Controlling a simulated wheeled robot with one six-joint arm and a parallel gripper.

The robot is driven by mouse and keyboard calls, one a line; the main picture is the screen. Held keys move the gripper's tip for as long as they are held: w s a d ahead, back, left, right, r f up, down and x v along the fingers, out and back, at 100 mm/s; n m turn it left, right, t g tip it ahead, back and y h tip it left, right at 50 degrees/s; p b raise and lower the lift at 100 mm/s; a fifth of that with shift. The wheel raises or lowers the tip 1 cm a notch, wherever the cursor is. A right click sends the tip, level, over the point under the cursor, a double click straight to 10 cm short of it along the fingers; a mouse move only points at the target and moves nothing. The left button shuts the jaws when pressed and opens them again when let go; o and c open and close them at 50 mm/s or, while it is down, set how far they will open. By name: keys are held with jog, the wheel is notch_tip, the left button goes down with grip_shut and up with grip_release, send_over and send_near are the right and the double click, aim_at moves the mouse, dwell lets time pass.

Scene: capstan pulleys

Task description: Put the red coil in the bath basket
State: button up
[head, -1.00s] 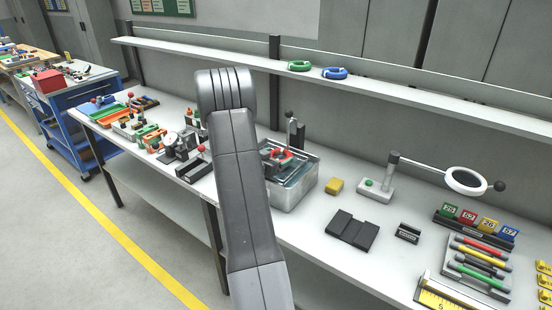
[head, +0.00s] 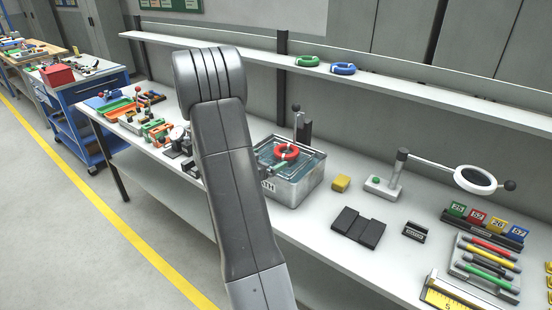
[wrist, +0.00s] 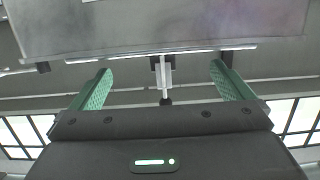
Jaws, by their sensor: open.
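The red coil (head: 287,151) rests inside the top of the bath (head: 292,188), a metal tank with a clear liquid-like surface. It seems to lie in the basket, whose dark frame is small and hard to make out. A post with a dark ball top (head: 296,108) stands at the bath's back. My gripper (wrist: 161,80) shows in the wrist view with its two green fingers wide apart and nothing between them. In the head view my arm hides it, left of the bath.
A green coil (head: 307,61) and a blue coil (head: 343,69) lie on the shelf. Orange trays (head: 122,110) and fixtures crowd the bench's left.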

jog(key=shift+v, duration=1.35)
